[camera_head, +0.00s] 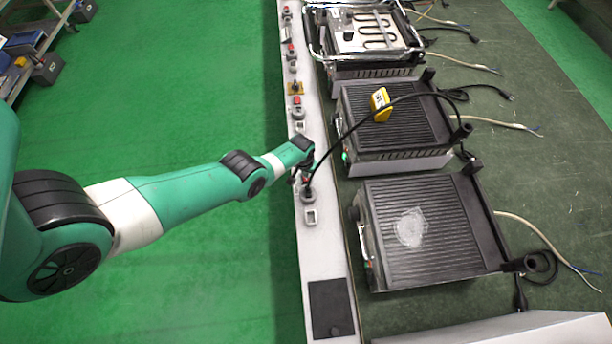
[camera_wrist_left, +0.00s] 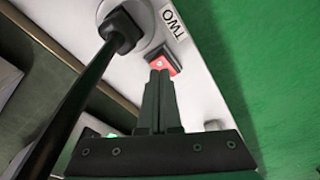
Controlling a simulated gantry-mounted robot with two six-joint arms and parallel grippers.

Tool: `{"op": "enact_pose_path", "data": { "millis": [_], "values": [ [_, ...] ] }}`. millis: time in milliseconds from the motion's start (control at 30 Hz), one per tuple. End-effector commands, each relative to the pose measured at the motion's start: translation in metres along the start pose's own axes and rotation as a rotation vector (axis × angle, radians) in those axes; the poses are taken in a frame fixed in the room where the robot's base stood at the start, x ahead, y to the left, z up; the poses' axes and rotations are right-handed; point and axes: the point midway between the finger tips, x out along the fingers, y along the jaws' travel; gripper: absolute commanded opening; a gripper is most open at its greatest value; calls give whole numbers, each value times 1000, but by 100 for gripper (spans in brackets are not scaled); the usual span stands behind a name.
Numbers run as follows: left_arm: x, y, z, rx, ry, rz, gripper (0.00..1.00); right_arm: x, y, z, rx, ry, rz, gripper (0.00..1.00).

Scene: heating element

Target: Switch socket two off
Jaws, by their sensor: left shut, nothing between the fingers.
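My left gripper (camera_head: 301,174) is over the white panel strip (camera_head: 322,247), and its fingers are shut with nothing between them. In the left wrist view, its fingertips (camera_wrist_left: 159,76) are at the red rocker switch (camera_wrist_left: 164,65) in a dark frame, covering part of it. I cannot tell whether they touch it. The label TWO (camera_wrist_left: 173,21) is beside the switch. Socket two (camera_wrist_left: 138,14) holds a black plug (camera_wrist_left: 121,30) with a thick black cable; this plugged socket also shows in the head view (camera_head: 308,195). The switch's position cannot be told. My right gripper is not in view.
Several more sockets and red switches (camera_head: 297,101) line the strip. Ribbed grills (camera_head: 430,225) stand on the dark table to the right, one with a yellow item (camera_head: 380,104) on top. The black cable (camera_head: 352,131) arches from the socket over the middle grill. Green floor lies left.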

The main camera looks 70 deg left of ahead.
Motion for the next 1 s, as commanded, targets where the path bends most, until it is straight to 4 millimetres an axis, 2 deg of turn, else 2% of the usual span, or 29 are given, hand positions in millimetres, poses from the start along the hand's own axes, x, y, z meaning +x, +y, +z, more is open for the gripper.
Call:
{"op": "enact_pose_path", "data": {
  "millis": [1000],
  "values": [
    [16, 0, 2, 0, 0, 0, 0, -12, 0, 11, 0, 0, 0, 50]
  ]
}}
